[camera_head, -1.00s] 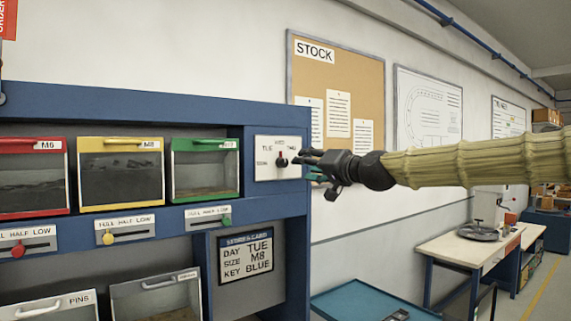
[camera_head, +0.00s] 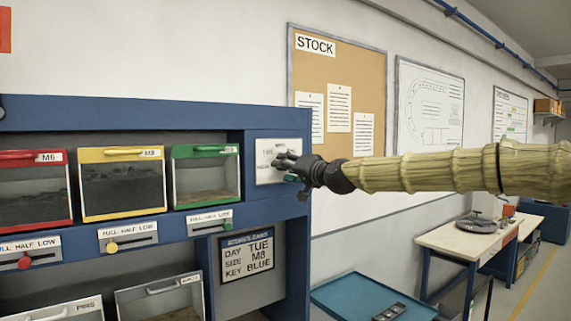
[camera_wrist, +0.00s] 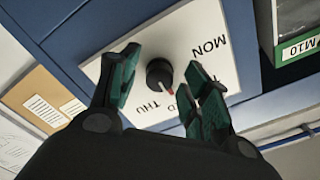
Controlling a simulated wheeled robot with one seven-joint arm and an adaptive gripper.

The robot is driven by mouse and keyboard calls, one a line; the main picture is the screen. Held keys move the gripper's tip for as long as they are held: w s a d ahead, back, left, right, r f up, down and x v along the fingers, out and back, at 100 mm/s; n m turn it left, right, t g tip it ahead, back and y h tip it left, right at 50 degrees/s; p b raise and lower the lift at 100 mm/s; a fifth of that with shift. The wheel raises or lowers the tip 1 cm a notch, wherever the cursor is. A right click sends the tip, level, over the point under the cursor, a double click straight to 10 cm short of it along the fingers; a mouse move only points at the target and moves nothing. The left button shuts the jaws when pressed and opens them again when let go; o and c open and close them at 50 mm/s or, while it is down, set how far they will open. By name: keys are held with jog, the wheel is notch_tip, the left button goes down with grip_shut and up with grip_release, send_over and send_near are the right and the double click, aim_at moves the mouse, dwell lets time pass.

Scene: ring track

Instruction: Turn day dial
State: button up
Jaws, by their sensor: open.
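The day dial is a dark round knob (camera_wrist: 159,73) on a white plate (camera_wrist: 205,25) with day names. In the wrist view MON and THU read clearly, and a finger partly covers other lettering. The knob's red-and-white pointer faces the partly covered WED label. My gripper (camera_wrist: 162,62) is open, with one dark green finger on each side of the knob and gaps between. In the head view my gripper (camera_head: 280,160) is in front of the dial plate (camera_head: 292,147) and hides the knob. The stores card (camera_head: 247,255) reads DAY TUE, SIZE M8, KEY BLUE.
Red (camera_head: 32,187), yellow (camera_head: 122,183) and green (camera_head: 206,172) bins sit left of the dial in the blue cabinet (camera_head: 150,112), with level sliders below. A teal tray (camera_head: 345,297) lies low at right. A workbench (camera_head: 465,240) stands farther back.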

jog(key=shift+w+a, duration=0.1)
jog(key=shift+w, duration=0.05)
jog(key=shift+a, duration=0.1)
jog(key=c, duration=1)
jog(key=shift+f+b, duration=0.15)
jog(key=shift+b, duration=0.35)
jog(key=shift+n+b, duration=4.3)
jog(key=shift+b, duration=0.25)
